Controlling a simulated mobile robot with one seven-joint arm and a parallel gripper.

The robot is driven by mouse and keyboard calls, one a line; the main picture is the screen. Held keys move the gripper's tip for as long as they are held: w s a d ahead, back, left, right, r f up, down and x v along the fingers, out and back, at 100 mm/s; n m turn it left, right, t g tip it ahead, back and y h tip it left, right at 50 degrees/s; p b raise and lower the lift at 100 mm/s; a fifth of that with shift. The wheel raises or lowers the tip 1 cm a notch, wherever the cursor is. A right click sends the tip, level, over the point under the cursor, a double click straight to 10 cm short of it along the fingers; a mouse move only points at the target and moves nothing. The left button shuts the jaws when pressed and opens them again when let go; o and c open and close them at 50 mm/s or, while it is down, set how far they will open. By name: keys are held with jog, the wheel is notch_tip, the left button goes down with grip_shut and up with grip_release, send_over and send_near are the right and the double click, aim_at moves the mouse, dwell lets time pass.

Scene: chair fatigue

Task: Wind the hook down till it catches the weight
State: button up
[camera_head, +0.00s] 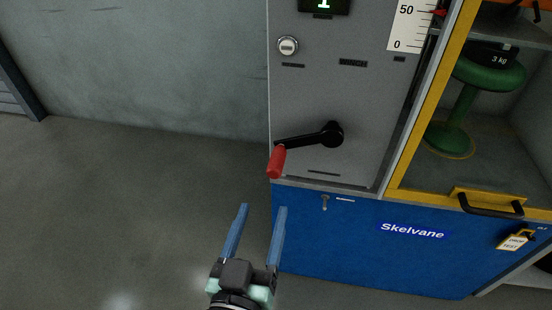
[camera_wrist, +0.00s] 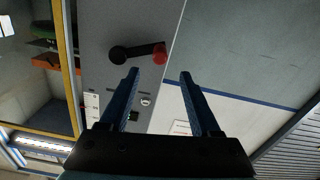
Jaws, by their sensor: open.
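A black crank (camera_head: 310,139) with a red handle (camera_head: 276,162) is mounted on the grey panel; its arm points left and the handle hangs down. The red handle also shows in the wrist view (camera_wrist: 160,54). My gripper (camera_head: 262,208) is open and empty, below and a little left of the handle, apart from it. A black weight marked 3 kg (camera_head: 494,56) sits on a green stool (camera_head: 488,78) inside the yellow-framed cabinet. The hook cannot be made out clearly; the cabinet's upper part is cut off.
A scale (camera_head: 410,27) with a red pointer (camera_head: 440,12) is at the panel's upper right. A round knob (camera_head: 288,46) and a green display (camera_head: 324,4) are on the panel. Below are a blue base (camera_head: 350,250) and a tagged padlock (camera_head: 514,242). The floor at left is clear.

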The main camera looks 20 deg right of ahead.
aim_at(277, 163)
jog(key=x, duration=1.2)
jog(key=shift+w+d, duration=0.25)
jog(key=shift+w, duration=0.05)
grip_shut()
dwell(0.9)
